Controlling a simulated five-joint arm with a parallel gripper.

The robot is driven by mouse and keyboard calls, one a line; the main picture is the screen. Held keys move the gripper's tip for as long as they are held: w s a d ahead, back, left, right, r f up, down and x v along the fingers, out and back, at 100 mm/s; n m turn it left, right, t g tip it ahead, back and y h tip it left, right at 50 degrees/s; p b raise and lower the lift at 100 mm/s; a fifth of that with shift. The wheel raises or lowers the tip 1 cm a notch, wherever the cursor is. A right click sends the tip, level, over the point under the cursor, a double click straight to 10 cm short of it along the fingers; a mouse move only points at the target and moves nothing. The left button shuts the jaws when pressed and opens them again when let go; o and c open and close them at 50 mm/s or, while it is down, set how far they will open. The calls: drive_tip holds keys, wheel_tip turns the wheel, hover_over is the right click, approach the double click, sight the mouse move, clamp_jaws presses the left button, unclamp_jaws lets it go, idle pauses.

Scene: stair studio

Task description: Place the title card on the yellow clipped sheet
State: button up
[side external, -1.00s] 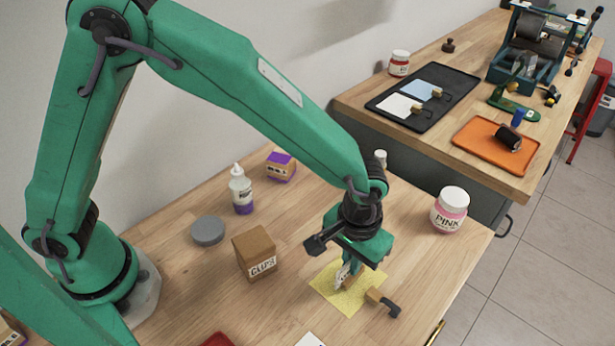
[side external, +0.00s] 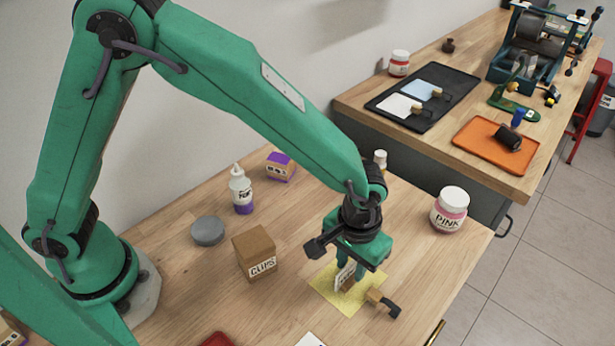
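The yellow sheet (side external: 342,300) lies on the near part of the wooden table, with a clip (side external: 383,303) of wood and dark metal at its right edge. My gripper (side external: 352,272) points down over the sheet. It is shut on the title card (side external: 344,276), a small white card with dark lettering and a brown part behind it. The card stands roughly upright between the fingers, low over the middle of the sheet. I cannot tell whether its lower edge touches the sheet. The fingers partly hide the card.
A brown clips box (side external: 255,254) stands left of the sheet, with a grey round lid (side external: 208,231) and a glue bottle (side external: 241,190) behind it. A pink jar (side external: 450,210) stands to the right. A white sheet (side external: 310,340) and a red thing (side external: 216,340) lie at the near edge.

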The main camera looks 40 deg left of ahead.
sight(352, 261)
wheel_tip(352, 261, up, 12)
drive_tip(key=shift+r, duration=0.15)
idle(0.6)
drive_tip(key=shift+a, duration=0.1)
idle(0.4)
drive_tip(key=s+a+r+t+h, duration=0.1)
drive_tip(key=a+r, duration=0.3)
drive_tip(key=a, duration=0.5)
drive_tip(key=s+a+r+t, duration=0.1)
drive_tip(key=a+r+t, duration=0.1)
drive_tip(key=a+r, duration=0.45)
drive_tip(key=s+a+t, duration=0.1)
drive_tip(key=s+a, duration=0.3)
drive_tip(key=a, duration=0.3)
drive_tip(key=s+a+f+t+y, duration=0.1)
drive_tip(key=s+a, duration=0.4)
drive_tip(key=a, duration=0.1)
drive_tip(key=shift+a+t, duration=0.3)
drive_tip(key=shift+a, duration=0.05)
